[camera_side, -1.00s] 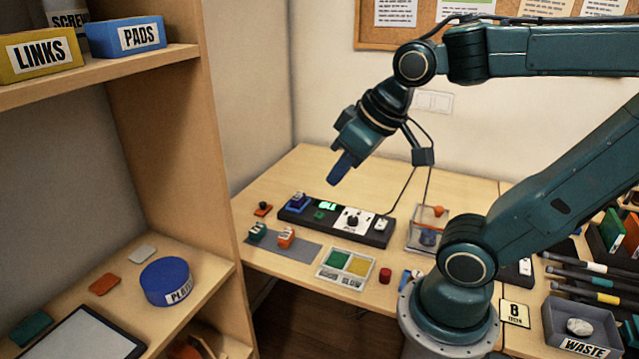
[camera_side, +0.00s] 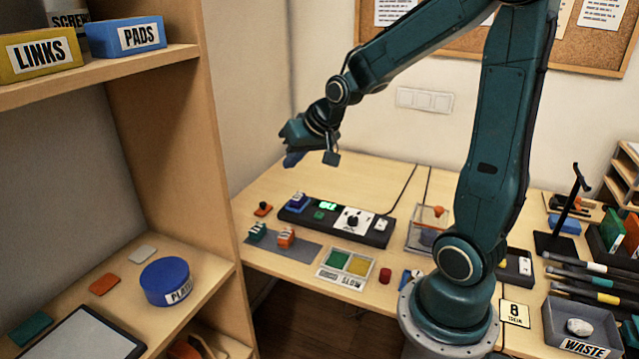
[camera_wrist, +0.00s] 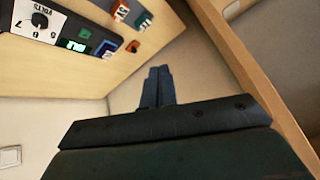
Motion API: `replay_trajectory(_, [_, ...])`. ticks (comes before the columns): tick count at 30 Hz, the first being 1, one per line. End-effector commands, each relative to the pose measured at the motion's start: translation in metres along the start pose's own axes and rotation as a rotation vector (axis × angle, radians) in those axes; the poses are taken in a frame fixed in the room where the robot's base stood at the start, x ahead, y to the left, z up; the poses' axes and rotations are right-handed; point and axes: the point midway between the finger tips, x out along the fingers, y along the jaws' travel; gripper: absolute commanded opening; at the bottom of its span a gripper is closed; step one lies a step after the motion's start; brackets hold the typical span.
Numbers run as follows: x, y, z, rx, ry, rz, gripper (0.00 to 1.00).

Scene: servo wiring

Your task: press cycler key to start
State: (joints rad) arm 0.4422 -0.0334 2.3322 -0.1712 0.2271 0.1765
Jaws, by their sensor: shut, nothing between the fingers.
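The black cycler (camera_side: 372,235) lies on the table with a lit green display (camera_side: 328,205), a white dial panel (camera_side: 353,220) and a small green key (camera_side: 319,215). A blue and purple servo (camera_side: 297,202) sits at its left end. In the wrist view the lit display (camera_wrist: 75,46), the green key (camera_wrist: 85,32) and the blue servo (camera_wrist: 106,49) show at upper left. My gripper (camera_side: 291,160) is shut and empty, in the air above and behind the cycler's left end. Its fingers (camera_wrist: 157,85) show together in the wrist view, apart from the cycler.
Teal (camera_side: 257,232) and orange (camera_side: 286,237) servos stand on a grey mat (camera_side: 300,250) before the cycler. An orange piece with a black knob (camera_side: 263,209) lies left of it. A wooden shelf (camera_side: 225,240) rises at the left. A clear box (camera_side: 428,228) stands right.

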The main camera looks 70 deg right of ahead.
Motion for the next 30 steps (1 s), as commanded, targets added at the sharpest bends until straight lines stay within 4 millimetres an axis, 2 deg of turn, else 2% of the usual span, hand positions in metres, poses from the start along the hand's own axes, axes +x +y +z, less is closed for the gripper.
replay_trajectory(6, [0.037, 0.031, -0.016, 0.113, 0.032, 0.01, 0.0])
replay_trajectory(15, [0.084, 0.08, -0.03, 0.273, 0.09, 0.021, 0.0])
replay_trajectory(30, [0.151, 0.174, -0.026, 0.542, 0.202, 0.047, 0.0])
